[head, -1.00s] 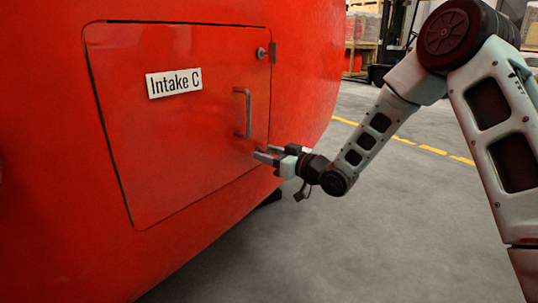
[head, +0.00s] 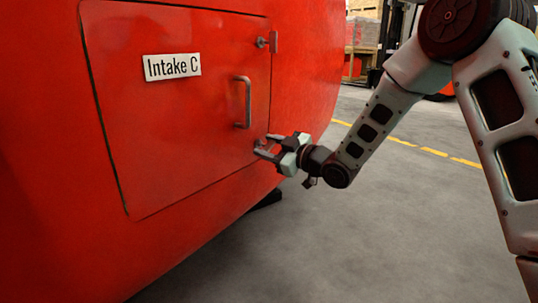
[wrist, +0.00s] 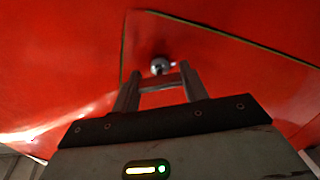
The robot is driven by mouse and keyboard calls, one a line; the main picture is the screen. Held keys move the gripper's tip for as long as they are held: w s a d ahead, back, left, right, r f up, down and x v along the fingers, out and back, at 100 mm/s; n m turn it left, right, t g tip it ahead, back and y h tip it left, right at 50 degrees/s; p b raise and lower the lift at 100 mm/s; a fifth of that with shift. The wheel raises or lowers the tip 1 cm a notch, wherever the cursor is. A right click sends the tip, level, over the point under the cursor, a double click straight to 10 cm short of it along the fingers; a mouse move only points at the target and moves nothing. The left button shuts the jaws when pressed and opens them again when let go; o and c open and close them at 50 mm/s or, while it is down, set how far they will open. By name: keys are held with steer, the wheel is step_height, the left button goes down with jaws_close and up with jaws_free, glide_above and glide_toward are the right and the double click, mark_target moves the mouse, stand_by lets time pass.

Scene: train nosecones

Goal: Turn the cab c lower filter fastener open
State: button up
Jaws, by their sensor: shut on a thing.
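The red intake hatch labelled "Intake C" (head: 172,66) is shut in the head view. Its lower filter fastener sits near the hatch's lower right corner. The wrist view shows the fastener's round metal head (wrist: 159,64) just beyond my fingertips, with a grey crossbar (wrist: 160,83) spanning between the fingers. My gripper (head: 262,148) reaches the fastener from the right. In the wrist view my gripper (wrist: 157,80) has one finger on either side of the crossbar and is shut on it. The fastener is mostly hidden by the fingers in the head view.
An upper fastener (head: 262,42) sits at the hatch's top right, beside a small red tab (head: 274,42). A metal handle (head: 244,102) stands out just above my gripper. Grey floor (head: 350,230) lies open below and right. A forklift (head: 405,35) stands far behind.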

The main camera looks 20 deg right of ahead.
steer(key=n+b, duration=0.3)
steer(key=shift+f+n, duration=0.25)
steer(key=shift+n, duration=0.15)
steer(key=n+b, duration=0.3)
steer(key=b, duration=0.1)
steer(key=shift+n, duration=0.3)
steer(key=n+b, duration=0.3)
steer(key=shift+r+n+b, duration=0.1)
steer(key=shift+n+b, duration=0.9)
steer(key=shift+b, duration=0.05)
steer(key=o, duration=1)
steer(key=shift+r, duration=0.1)
